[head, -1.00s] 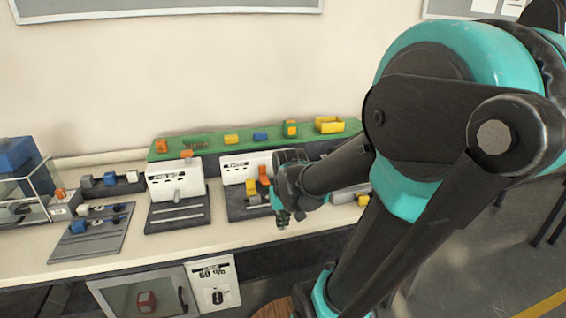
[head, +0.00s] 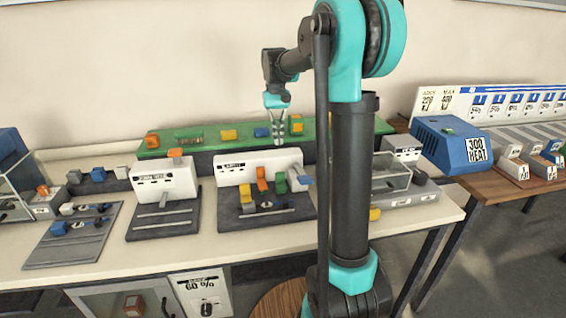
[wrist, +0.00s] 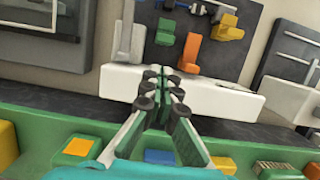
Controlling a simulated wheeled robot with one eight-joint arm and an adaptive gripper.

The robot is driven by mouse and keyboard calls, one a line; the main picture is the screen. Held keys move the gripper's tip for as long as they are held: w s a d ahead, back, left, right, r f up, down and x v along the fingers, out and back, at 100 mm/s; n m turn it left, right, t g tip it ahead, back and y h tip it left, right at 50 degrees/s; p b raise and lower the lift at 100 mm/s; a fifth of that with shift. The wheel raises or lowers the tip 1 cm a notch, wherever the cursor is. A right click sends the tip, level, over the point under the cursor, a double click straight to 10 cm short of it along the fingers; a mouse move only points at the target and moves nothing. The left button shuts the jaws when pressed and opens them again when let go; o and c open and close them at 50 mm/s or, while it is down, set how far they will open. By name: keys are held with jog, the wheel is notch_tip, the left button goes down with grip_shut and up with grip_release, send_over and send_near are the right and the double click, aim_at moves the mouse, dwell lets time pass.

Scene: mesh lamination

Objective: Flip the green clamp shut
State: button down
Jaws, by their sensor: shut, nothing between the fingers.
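The green clamp (head: 281,183) stands on the dark plate of the middle white-fronted fixture, just right of the orange clamp (head: 262,178). It also shows in the wrist view (wrist: 166,32), near the top, beside the orange clamp (wrist: 190,52). Its lever looks raised, though it is small in both views. My gripper (head: 279,142) points down above the back of the fixture, behind and above the green clamp and apart from it. In the wrist view its fingertips (wrist: 160,85) are together and empty, over the white block (wrist: 120,80).
A green shelf (head: 210,148) with small coloured blocks runs behind. A similar fixture (head: 165,190) stands left. A blue heater box (head: 450,145) is far right.

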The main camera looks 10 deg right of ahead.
dwell(0.3)
send_near(283, 187)
jog(key=w+f, duration=0.1)
jog(key=f, duration=0.1)
jog(key=w+f, duration=0.2)
jog(key=shift+w+f, duration=0.15)
jog(key=shift+f, duration=0.05)
jog(key=shift+s, duration=2.35)
jog(key=v, duration=1)
jog(key=shift+w, duration=0.1)
